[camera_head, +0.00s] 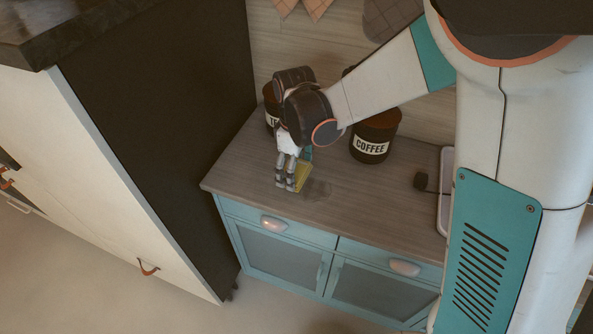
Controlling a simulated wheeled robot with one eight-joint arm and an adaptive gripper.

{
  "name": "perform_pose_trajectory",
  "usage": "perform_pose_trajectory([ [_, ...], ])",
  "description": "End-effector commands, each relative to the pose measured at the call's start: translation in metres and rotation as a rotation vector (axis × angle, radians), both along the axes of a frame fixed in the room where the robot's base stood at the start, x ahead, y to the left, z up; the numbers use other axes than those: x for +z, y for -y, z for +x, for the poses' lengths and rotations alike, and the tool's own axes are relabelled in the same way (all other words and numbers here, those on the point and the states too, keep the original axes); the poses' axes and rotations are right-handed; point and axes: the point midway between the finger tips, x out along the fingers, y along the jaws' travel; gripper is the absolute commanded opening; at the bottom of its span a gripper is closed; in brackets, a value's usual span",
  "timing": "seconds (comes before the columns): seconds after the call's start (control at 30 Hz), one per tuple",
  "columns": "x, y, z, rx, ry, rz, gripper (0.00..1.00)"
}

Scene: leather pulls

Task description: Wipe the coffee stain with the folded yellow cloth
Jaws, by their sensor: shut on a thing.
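The folded yellow cloth (303,177) is at the countertop, just behind and to the right of my fingertips. My gripper (286,184) points down near the counter's front left part and is shut on the cloth. The coffee stain (318,190) is a dark, roundish patch on the wooden counter, directly right of the cloth. The cloth's right edge is at or over the stain's left side; I cannot tell exactly how much they overlap. My fingers hide part of the cloth.
A dark canister labelled COFFEE (372,145) stands behind and right of the stain. Another canister (270,112) is partly hidden behind my arm. A tall dark-sided cabinet (150,130) borders the counter (400,205) on the left.

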Motion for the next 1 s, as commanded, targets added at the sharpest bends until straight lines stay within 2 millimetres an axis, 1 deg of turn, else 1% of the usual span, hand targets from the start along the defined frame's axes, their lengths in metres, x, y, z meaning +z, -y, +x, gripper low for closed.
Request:
perform_pose_trajectory([
  [0.03, 0.008, 0.000, 0.000, -0.001, 0.000, 0.000, 0.60],
  [0.4, 0.038, -0.004, 0.004, -0.007, 0.000, 0.000, 0.60],
  [0.53, 0.041, -0.005, 0.004, -0.007, 0.000, 0.000, 0.60],
  [1.0, 0.040, -0.005, 0.004, -0.008, 0.000, 0.000, 0.60],
])
